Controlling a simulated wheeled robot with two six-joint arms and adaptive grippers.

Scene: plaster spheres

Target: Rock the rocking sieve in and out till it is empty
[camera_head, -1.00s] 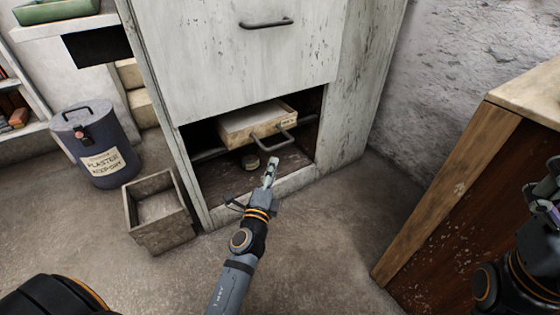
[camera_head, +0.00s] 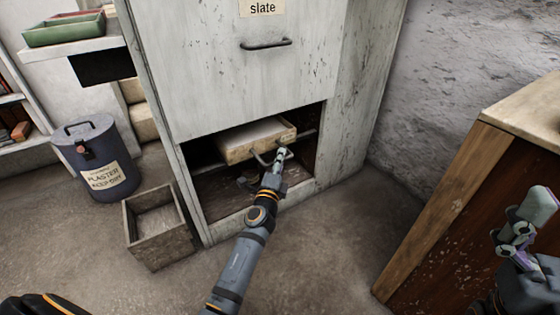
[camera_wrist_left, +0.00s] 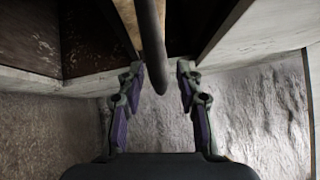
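The rocking sieve (camera_head: 234,156) is a shallow pale tray-like box with a bar handle (camera_head: 257,158) on its front. It hangs in the open lower bay of the cabinet and looks filled with pale material. My left gripper (camera_head: 282,153) is at the handle's right part. In the left wrist view the dark handle bar (camera_wrist_left: 152,45) runs between the spread fingers of the left gripper (camera_wrist_left: 160,85), with gaps on both sides. My right gripper (camera_head: 522,225) is at the right edge, away from the sieve; its finger opening is unclear.
The cabinet (camera_head: 225,75) has an upper panel with a handle and a "slate" label. A wooden crate (camera_head: 160,250) and a lidded plaster bin (camera_head: 93,150) stand to the left. A wooden cabinet (camera_head: 450,205) stands at the right. Floor between is clear.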

